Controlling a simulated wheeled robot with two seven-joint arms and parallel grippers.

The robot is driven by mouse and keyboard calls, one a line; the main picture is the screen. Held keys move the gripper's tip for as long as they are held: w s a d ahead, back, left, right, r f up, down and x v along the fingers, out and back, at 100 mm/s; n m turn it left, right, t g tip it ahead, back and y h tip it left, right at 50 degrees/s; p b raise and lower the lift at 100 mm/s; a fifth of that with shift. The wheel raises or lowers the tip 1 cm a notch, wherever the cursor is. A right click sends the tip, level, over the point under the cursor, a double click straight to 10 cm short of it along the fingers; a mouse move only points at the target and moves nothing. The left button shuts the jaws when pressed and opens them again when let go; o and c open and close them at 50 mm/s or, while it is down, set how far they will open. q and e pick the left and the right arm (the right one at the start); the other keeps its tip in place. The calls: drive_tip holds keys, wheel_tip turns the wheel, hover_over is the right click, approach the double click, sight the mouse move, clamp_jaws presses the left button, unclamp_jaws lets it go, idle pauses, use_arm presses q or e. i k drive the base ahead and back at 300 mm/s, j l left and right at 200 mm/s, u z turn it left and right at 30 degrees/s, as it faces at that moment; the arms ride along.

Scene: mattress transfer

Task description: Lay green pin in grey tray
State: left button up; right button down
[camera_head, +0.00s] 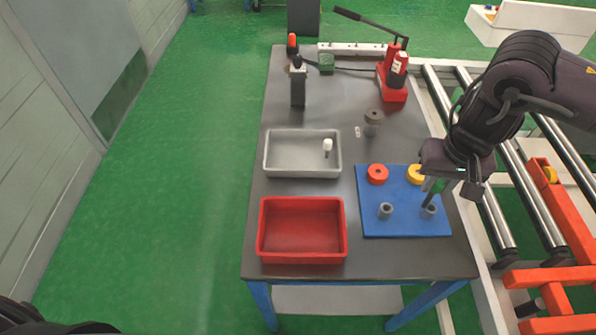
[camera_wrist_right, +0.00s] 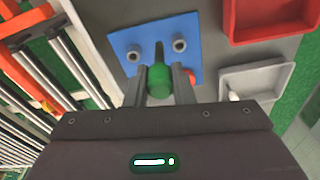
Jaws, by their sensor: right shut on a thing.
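My right gripper (camera_head: 434,183) is above the right part of the blue mat (camera_head: 405,227), its fingers shut on the green pin (camera_head: 428,186). In the right wrist view the pin's green head (camera_wrist_right: 158,82) sits between the two fingers. Its dark shaft points down towards the right grey socket (camera_head: 429,211); I cannot tell whether the tip is still inside it. The grey tray (camera_head: 285,172) lies left of the mat, with a white-headed pin (camera_head: 327,147) in its right part. My left gripper is not in view.
A red bin (camera_head: 301,256) stands in front of the grey tray. A grey cylinder (camera_head: 373,119) and a red press (camera_head: 394,75) stand behind. Rollers lie to the right.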

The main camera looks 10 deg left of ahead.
sight(314, 158)
drive_tip(key=k+j, duration=0.1)
drive_tip(key=j, duration=0.3)
drive_tip(key=k+j+z, duration=0.1)
drive_tip(key=j, duration=0.25)
drive_tip(key=k+j+z, duration=0.1)
drive_tip(key=j, duration=0.3)
drive_tip(key=k+j, duration=0.15)
drive_tip(key=j, duration=0.2)
drive_tip(key=k+j+z, duration=0.1)
drive_tip(key=j, duration=0.25)
drive_tip(key=i+j, duration=0.15)
drive_tip(key=j, duration=0.15)
drive_tip(key=i+j+z, duration=0.15)
drive_tip(key=i+j, duration=0.2)
drive_tip(key=j, duration=0.3)
drive_tip(key=i+j+z, duration=0.15)
drive_tip(key=j, duration=0.15)
drive_tip(key=i+l+z, duration=0.1)
drive_tip(key=i, duration=0.85)
